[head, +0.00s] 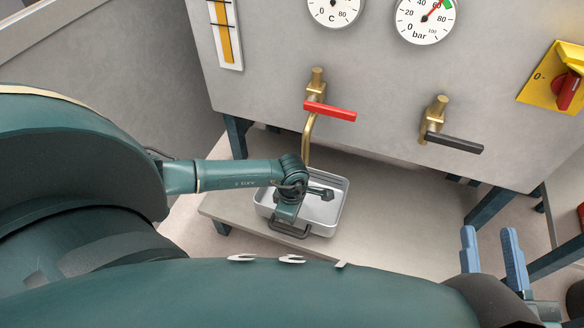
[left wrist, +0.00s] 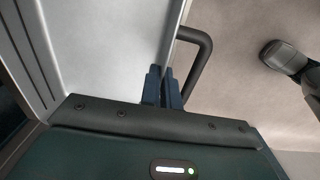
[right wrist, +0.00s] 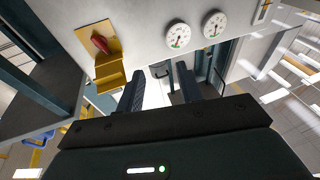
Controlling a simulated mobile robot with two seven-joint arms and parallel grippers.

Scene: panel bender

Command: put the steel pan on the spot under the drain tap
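The steel pan (head: 326,213) is a shallow silver tray with a dark bar handle on its near side. It appears to rest on the low grey shelf, and its far edge meets the lower end of the brass spout in the picture. That tap (head: 312,92) has a red lever. My left gripper (head: 290,212) is at the pan's near side. In the left wrist view its fingers (left wrist: 163,87) are close together across the pan's rim, beside the dark handle (left wrist: 205,55). My right gripper (head: 492,250) is open and empty, away from the pan. No marked spot shows.
A second tap with a black lever (head: 452,141) is to the right. Gauges (head: 425,20) and a yellow-and-red switch (head: 562,80) are on the panel above. The shelf (head: 405,215) is clear right of the pan. Dark legs (head: 490,205) stand at the right.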

